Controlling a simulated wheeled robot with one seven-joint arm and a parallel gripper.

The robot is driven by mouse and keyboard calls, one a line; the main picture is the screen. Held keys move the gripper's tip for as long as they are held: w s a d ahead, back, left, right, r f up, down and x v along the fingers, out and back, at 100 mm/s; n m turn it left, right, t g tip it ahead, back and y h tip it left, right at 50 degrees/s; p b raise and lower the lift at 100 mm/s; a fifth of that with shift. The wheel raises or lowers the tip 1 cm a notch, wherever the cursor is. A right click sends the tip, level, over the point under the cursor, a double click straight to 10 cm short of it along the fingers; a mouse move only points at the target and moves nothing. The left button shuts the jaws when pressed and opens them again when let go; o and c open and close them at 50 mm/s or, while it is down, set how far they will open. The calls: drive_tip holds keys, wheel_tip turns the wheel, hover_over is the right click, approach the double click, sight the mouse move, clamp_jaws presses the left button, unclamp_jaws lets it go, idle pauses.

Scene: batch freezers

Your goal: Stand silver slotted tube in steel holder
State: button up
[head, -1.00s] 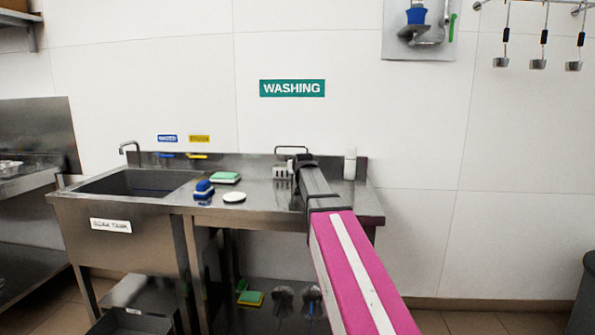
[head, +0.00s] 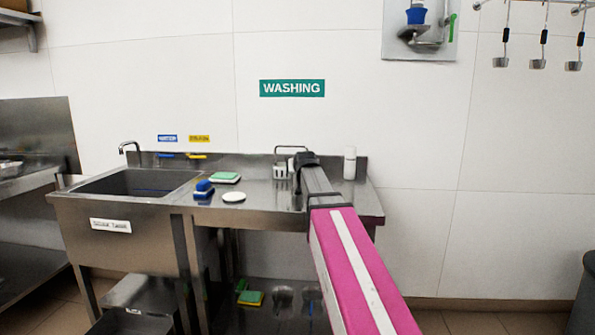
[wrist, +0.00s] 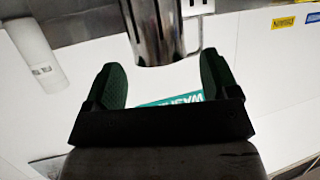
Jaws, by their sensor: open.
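A silver cylinder with dark lengthwise slots, seemingly the slotted tube (wrist: 152,28), shows at the top of the wrist view, which is upside down. Its near end lies just ahead of and between the green fingertips of my gripper (wrist: 160,62). My gripper is open, and the fingers do not touch the tube. In the head view my arm hides the tube. The steel holder (head: 281,171), a slotted box, stands at the back of the steel counter, just left of my arm's end. Part of it seems to show beside the tube in the wrist view (wrist: 196,7).
A white bottle (head: 349,164) stands right of my arm; it also shows in the wrist view (wrist: 36,52). A white disc (head: 233,197), a green-white sponge (head: 225,178) and a blue brush (head: 204,188) lie left on the counter (head: 262,207), beside the sink (head: 135,184).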

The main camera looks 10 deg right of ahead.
drive_tip(key=v, duration=0.7)
drive_tip(key=shift+s, duration=0.3)
drive_tip(key=shift+o, duration=0.4)
drive_tip(key=shift+s+r, duration=0.2)
drive_tip(key=shift+s, duration=0.05)
drive_tip(key=w+d+r+n+g+y, duration=0.25)
drive_tip(key=w+n+g, duration=0.35)
drive_tip(key=w+g, duration=0.3)
drive_tip(key=shift+g, duration=0.3)
drive_tip(key=x, duration=0.6)
drive_tip(key=a+x, duration=0.1)
drive_tip(key=x, duration=0.2)
drive_tip(key=shift+s+f, duration=0.25)
drive_tip(key=c, duration=1.1)
drive_tip(key=shift+r, duration=0.15)
